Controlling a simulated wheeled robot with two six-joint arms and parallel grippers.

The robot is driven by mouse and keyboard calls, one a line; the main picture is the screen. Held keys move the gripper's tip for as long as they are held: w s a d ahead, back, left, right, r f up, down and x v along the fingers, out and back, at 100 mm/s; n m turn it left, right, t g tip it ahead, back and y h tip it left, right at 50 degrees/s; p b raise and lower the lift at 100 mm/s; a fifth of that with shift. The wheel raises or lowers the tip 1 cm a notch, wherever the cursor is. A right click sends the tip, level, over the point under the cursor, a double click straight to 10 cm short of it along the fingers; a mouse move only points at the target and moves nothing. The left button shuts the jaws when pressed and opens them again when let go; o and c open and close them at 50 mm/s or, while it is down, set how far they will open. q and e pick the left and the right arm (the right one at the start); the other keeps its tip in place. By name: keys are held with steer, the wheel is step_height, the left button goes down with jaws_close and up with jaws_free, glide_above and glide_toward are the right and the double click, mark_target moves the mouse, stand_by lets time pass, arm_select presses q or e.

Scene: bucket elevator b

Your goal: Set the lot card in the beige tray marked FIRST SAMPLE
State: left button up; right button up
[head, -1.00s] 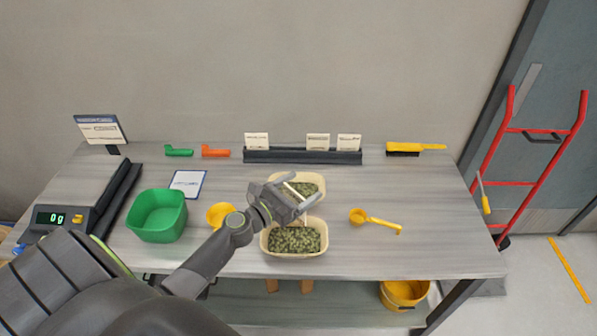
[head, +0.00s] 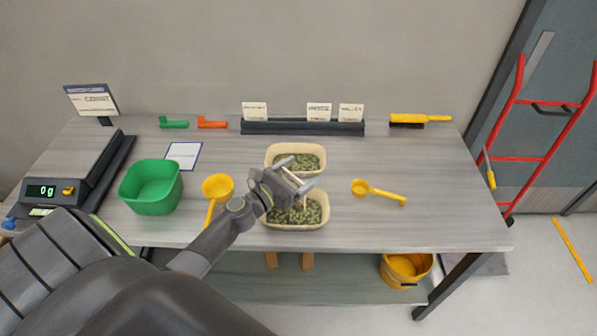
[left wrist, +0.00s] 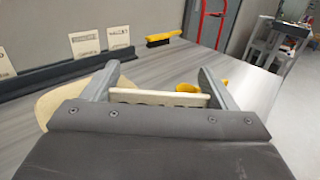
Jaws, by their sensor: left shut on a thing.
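My left gripper (head: 303,172) is shut on a thin cream lot card (head: 292,178). In the left wrist view the card (left wrist: 158,98) shows nearly edge-on between the two fingers, so its print cannot be read. Two beige trays hold green pellets: a far tray (head: 270,153) and a near tray (head: 290,226). The gripper is above them, over the gap between the two and the near tray's back edge, and hides part of both. No FIRST SAMPLE marking is readable. Part of a beige tray (left wrist: 52,101) shows behind the left finger. My right gripper is not in view.
A black rack (head: 290,128) with three upright cards stands at the back. A green bin (head: 152,188), a yellow scoop (head: 217,186) and a scale (head: 62,190) are left. Another yellow scoop (head: 378,193) lies right of the trays, with clear table beyond it.

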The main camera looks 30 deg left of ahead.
arm_select(q)
step_height(320, 180, down, 4)
steer(key=b, duration=0.2)
steer(key=shift+b, duration=0.4)
steer(key=shift+r, duration=0.1)
steer(key=o, duration=0.9)
steer(key=shift+c, duration=0.2)
step_height(320, 180, up, 7)
steer(key=p, duration=0.6)
steer(key=shift+p, duration=0.3)
